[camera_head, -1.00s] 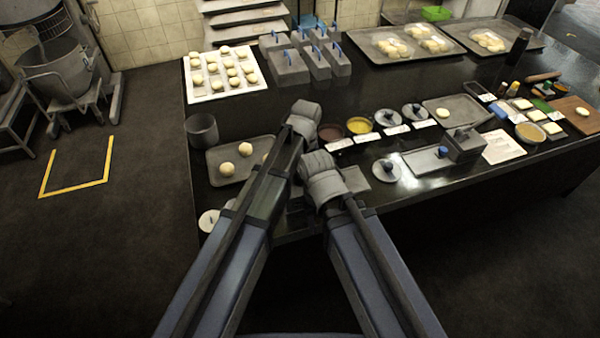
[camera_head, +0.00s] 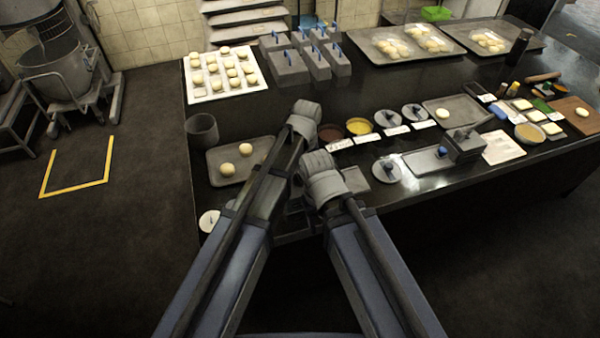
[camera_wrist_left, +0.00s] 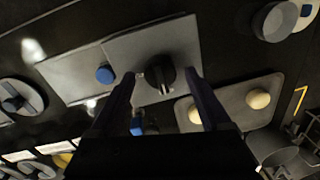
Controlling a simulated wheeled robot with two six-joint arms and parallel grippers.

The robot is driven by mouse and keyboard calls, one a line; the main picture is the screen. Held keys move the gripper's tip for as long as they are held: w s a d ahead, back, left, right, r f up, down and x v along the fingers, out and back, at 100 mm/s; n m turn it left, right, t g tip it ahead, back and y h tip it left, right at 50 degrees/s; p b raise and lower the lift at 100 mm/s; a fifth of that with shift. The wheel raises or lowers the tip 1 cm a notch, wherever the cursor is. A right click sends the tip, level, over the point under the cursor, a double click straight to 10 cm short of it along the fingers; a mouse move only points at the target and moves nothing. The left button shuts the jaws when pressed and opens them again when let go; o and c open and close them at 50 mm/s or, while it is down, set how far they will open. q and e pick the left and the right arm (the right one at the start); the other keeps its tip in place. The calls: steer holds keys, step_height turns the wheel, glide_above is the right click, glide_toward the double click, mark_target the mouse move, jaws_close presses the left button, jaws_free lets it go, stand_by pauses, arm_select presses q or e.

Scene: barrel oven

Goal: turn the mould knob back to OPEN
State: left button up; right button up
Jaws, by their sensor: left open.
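In the left wrist view a black mould knob (camera_wrist_left: 159,73) with a pale pointer mark stands on a grey plate-like mould (camera_wrist_left: 190,37). My left gripper (camera_wrist_left: 161,80) is open, with one finger on each side of the knob. I cannot tell whether the fingers touch it. A round blue button (camera_wrist_left: 104,75) sits on the grey plate to the left of the knob. The knob's lettering is not readable. In the head view my arms hide the knob and the left gripper. My right gripper is not in view.
A tray with two dough balls (camera_head: 226,170) lies beside the mould, with a metal pot (camera_head: 202,131) behind it. Bowls (camera_head: 359,126), round lidded pieces (camera_head: 387,171) and another grey device (camera_head: 465,145) stand along the counter to the right. The counter's middle is clear.

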arm_select(q)
steer(key=r+p, duration=0.4)
steer(key=r, duration=0.1)
steer(key=r+p, duration=0.2)
steer(key=p, duration=0.1)
steer(key=shift+d+r, duration=0.2)
steer(key=shift+d, duration=0.1)
steer(key=s+a+m+t, duration=0.1)
steer(key=s+a, duration=0.5)
steer(key=a, duration=0.3)
steer(key=s+a+m, duration=0.1)
steer(key=s+a, duration=0.4)
steer(key=a, duration=0.4)
steer(key=s+d+f+m+b, duration=0.1)
steer(key=s+d, duration=0.2)
steer(key=d, duration=0.2)
steer(key=s+d+f+m+g+b, duration=0.1)
steer(key=s+d+m, duration=0.1)
steer(key=d, duration=0.4)
steer(key=shift+s, duration=0.6)
steer(key=shift+f, duration=0.1)
